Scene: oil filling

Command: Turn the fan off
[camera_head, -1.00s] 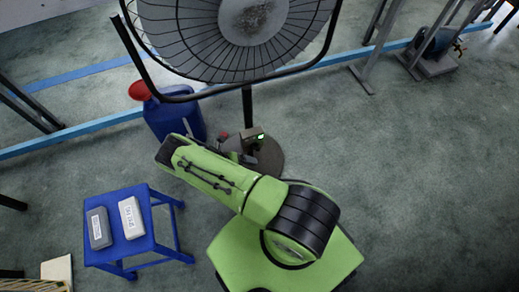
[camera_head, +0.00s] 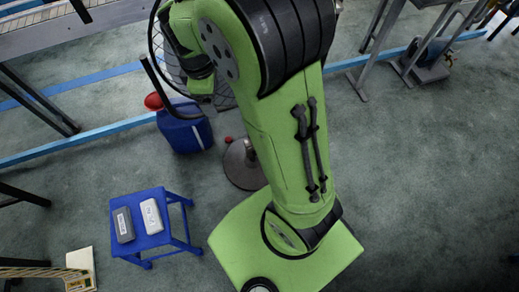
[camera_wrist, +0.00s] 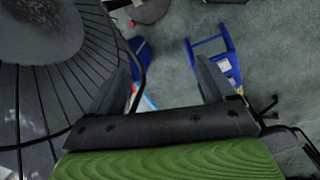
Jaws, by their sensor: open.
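The standing fan is mostly hidden behind my green arm in the head view. Part of its dark wire cage (camera_head: 172,68) and its round floor base (camera_head: 243,166) show. In the wrist view the fan cage (camera_wrist: 45,90) fills the left side, close beside my gripper (camera_wrist: 163,58). The gripper is open, with nothing between its fingers. The fan base (camera_wrist: 150,8) shows at the top of the wrist view. The fan's control box is hidden by my arm in the head view, and I cannot make out a switch.
A blue jerry can (camera_head: 187,134) with a red top stands left of the fan base. A low blue stool (camera_head: 150,241) holds two small boxes, grey (camera_head: 123,225) and white (camera_head: 152,216). Metal frames stand along the back.

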